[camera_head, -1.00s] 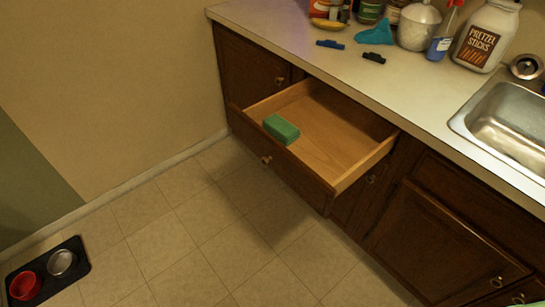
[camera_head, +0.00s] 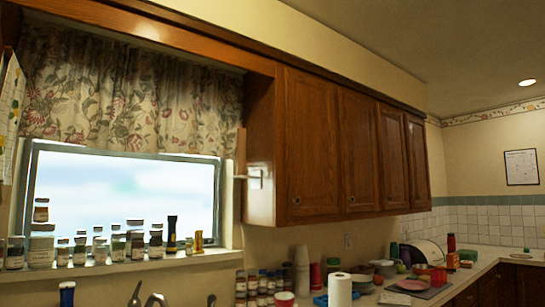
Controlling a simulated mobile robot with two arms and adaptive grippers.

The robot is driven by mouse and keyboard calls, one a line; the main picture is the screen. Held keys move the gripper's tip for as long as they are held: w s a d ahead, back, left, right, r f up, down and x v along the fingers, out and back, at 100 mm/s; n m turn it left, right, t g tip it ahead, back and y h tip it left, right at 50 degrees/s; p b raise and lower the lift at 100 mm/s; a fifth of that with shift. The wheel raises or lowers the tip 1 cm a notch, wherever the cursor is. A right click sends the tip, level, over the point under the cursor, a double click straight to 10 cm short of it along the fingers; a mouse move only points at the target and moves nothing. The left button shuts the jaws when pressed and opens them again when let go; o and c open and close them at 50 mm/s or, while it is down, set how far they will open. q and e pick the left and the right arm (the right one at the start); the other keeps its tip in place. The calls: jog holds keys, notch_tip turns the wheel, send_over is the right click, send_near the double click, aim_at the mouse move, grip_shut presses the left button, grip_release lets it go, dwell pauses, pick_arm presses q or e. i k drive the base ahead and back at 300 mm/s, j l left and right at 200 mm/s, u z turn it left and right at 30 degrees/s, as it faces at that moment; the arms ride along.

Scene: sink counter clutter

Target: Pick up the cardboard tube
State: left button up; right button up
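I cannot make out a bare cardboard tube in this view. A white paper towel roll (camera_head: 340,290) stands upright on the counter at the bottom of the picture, its lower part cut off by the frame edge. Neither of my grippers shows in the head view.
Jars and bottles (camera_head: 118,246) line the window sill at left. A faucet (camera_head: 155,300) shows at the bottom edge. Bowls (camera_head: 384,267), a plate (camera_head: 412,285) and other clutter cover the counter (camera_head: 490,262) at right. Wooden cabinets (camera_head: 306,145) hang above.

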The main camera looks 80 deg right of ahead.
aim_at(241, 132)
jog(key=z, duration=2.4)
jog(key=u, duration=0.5)
jog(key=i+l+u, duration=0.15)
jog(key=l+u, duration=0.2)
jog(key=u, duration=0.15)
jog(key=i+l+u, duration=0.1)
jog(key=l+u, duration=1.2)
jog(key=u, duration=0.15)
jog(key=k, duration=0.05)
